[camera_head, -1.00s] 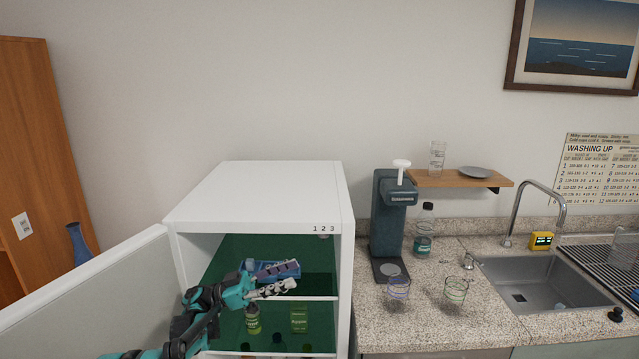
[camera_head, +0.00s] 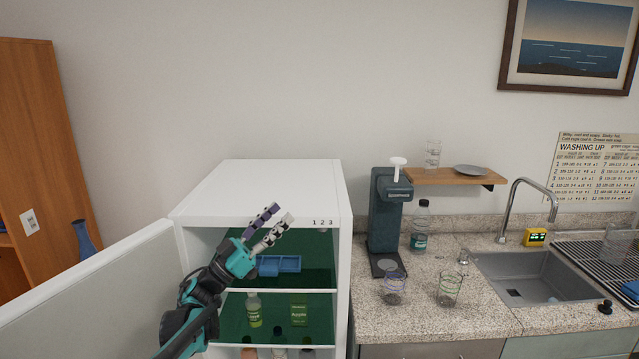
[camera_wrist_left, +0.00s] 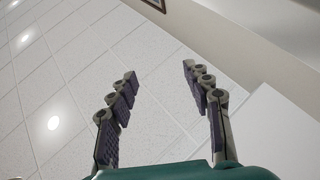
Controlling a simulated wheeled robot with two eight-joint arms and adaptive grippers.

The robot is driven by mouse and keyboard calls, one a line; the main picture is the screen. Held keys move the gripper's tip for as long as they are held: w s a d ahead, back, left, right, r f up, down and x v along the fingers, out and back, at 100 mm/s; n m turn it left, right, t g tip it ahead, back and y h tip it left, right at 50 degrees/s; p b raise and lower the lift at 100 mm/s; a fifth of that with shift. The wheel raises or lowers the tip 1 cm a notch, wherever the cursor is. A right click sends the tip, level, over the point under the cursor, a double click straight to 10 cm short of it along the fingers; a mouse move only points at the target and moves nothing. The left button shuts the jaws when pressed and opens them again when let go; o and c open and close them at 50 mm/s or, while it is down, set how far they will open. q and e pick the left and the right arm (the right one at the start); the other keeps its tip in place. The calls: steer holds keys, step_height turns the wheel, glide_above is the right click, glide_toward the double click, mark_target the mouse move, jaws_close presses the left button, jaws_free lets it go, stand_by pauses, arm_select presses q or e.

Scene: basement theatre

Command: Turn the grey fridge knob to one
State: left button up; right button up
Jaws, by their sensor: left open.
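The white fridge (camera_head: 262,187) stands open, with the marks 1 2 3 (camera_head: 322,223) on its upper front edge. A small grey shape just under these marks, at the top of the opening, may be the knob (camera_head: 322,231); it is too small to read its setting. My left gripper (camera_head: 280,213) is open and empty, in front of the fridge's top front edge, left of the numbers, its fingers pointing up and right. In the left wrist view its spread fingers (camera_wrist_left: 160,72) have nothing between them. My right gripper is not in view.
The open fridge door (camera_head: 95,290) reaches out at the left. Inside are a blue tray (camera_head: 279,265), a bottle (camera_head: 254,311) and a green carton (camera_head: 299,310). A dark drinks machine (camera_head: 385,220) and glasses stand on the counter at the right.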

arm_select(q)
steer(key=a+r+n+t+y, duration=0.4)
steer(key=a+n+t+y, duration=0.2)
steer(key=n+t+y, duration=0.55)
steer(key=s+a+f+n+g+y, duration=0.3)
steer(key=s+a+f+g+y, duration=0.35)
steer(key=s+f+y, duration=0.3)
steer(key=s+d+f+m+g, duration=0.1)
steer(key=s+f+g, duration=0.5)
steer(key=s+f, duration=0.6)
steer(key=s+d+f+m+g, duration=0.2)
steer(key=s+d+f+g, duration=0.2)
steer(key=s+f, duration=0.8)
steer(key=shift+s+f+g, duration=0.15)
steer(key=shift+s+g, duration=0.35)
steer(key=shift+g, duration=0.4)
